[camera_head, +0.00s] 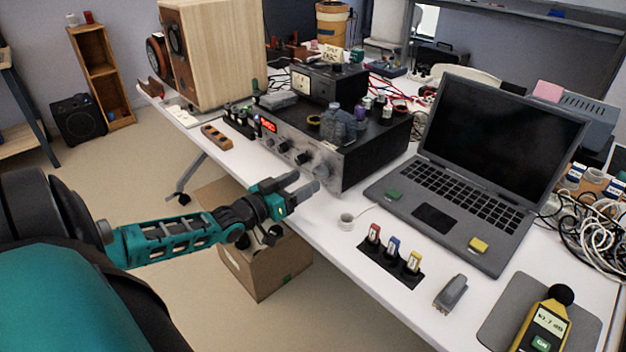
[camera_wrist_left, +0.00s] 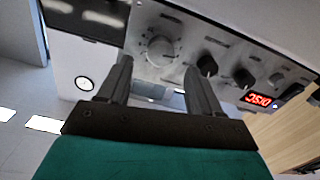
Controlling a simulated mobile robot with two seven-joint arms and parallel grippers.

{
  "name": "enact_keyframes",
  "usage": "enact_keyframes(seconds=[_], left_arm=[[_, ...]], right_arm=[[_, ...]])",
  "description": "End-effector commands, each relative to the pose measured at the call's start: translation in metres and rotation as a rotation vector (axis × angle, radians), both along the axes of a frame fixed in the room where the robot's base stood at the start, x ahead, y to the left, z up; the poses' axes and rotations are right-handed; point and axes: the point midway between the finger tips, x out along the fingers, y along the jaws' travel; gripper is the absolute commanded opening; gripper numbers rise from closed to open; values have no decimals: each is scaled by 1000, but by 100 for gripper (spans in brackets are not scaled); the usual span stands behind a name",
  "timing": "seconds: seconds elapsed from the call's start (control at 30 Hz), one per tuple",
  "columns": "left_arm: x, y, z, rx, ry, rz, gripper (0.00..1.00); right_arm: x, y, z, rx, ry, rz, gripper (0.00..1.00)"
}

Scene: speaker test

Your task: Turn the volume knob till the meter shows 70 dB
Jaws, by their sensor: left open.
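The amplifier (camera_head: 300,155) is a black box with a silver front panel, standing on the white table. Its large silver volume knob (camera_wrist_left: 160,50) shows in the left wrist view on that panel, with smaller black knobs beside it. My left gripper (camera_head: 302,186) is open and empty in front of the panel. In the left wrist view its fingertips (camera_wrist_left: 157,68) stand on either side below the knob; I cannot tell whether they touch it. The yellow sound meter (camera_head: 544,320) lies at the front right; its display is lit in dB, but the digits are too small to read surely. My right gripper is not in view.
A laptop (camera_head: 472,170) stands open right of the amplifier. A wooden speaker (camera_head: 215,55) stands at the left back. A cardboard box (camera_head: 262,270) sits below.

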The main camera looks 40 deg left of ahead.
Motion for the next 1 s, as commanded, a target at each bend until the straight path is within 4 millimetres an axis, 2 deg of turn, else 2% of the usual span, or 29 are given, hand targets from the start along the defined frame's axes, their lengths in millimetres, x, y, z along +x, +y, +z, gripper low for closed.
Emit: enact_keyframes(seconds=[0.1,0.3,0.73,1.0], left_arm=[[18,-1,-1,0,-3,0,64],[36,-3,-1,-1,-1,0,64],[43,-4,0,-1,0,0,64],[43,-4,0,-1,0,0,40]], right_arm=[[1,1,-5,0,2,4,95],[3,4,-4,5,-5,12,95],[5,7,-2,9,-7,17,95],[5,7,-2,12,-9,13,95]])
